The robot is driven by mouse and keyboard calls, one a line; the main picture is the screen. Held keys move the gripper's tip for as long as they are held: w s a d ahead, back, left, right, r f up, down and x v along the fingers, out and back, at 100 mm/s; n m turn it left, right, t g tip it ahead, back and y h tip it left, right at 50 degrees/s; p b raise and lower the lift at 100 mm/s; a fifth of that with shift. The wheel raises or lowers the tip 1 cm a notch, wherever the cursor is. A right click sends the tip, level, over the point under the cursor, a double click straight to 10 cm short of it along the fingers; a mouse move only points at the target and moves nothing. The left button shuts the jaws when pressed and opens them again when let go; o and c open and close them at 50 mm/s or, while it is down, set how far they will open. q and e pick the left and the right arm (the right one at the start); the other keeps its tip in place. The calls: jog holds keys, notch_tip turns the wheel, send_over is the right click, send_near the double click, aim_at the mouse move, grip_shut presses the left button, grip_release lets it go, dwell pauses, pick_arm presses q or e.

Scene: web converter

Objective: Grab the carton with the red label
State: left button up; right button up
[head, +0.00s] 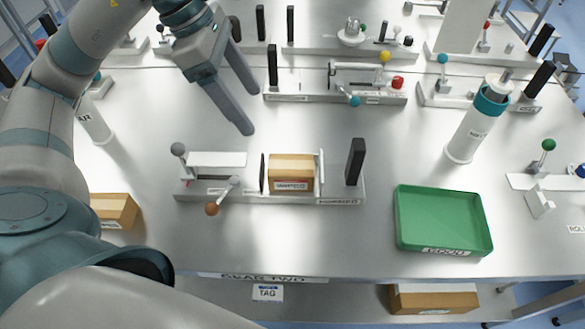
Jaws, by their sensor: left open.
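A tan carton (291,166) sits upright in a grey fixture (240,192) at the middle of the table, between upright plates. Its front label looks white with a reddish edge; the lettering is too small to read surely. My left gripper (250,112) is open and empty, with its two fingers apart. It hangs above the table, behind and to the left of this carton in the picture, without touching it. My right gripper is not in view.
Another carton (113,210) lies at the left, partly behind my arm, and one (433,299) is on a lower shelf. A green tray (443,219) is at the right, near a white cylinder (466,135). Fixtures with levers and black posts (355,161) stand around.

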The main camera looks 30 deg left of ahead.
pick_arm(q)
jog(key=p, duration=0.4)
send_near(289, 165)
jog(key=shift+x, duration=1)
jog(key=shift+w+d+f, duration=0.1)
jog(key=shift+w+f, duration=0.15)
jog(key=shift+f, duration=0.2)
jog(key=shift+d+f+p, duration=0.3)
jog(key=shift+f+p, duration=0.15)
jog(key=shift+f, duration=0.05)
jog(key=p+x, duration=0.1)
jog(key=x, duration=0.2)
jog(key=shift+d+f+p, duration=0.1)
jog(key=shift+f+p, duration=0.15)
jog(key=shift+p, duration=0.15)
jog(key=shift+w+f, duration=0.1)
jog(key=shift+f, duration=0.15)
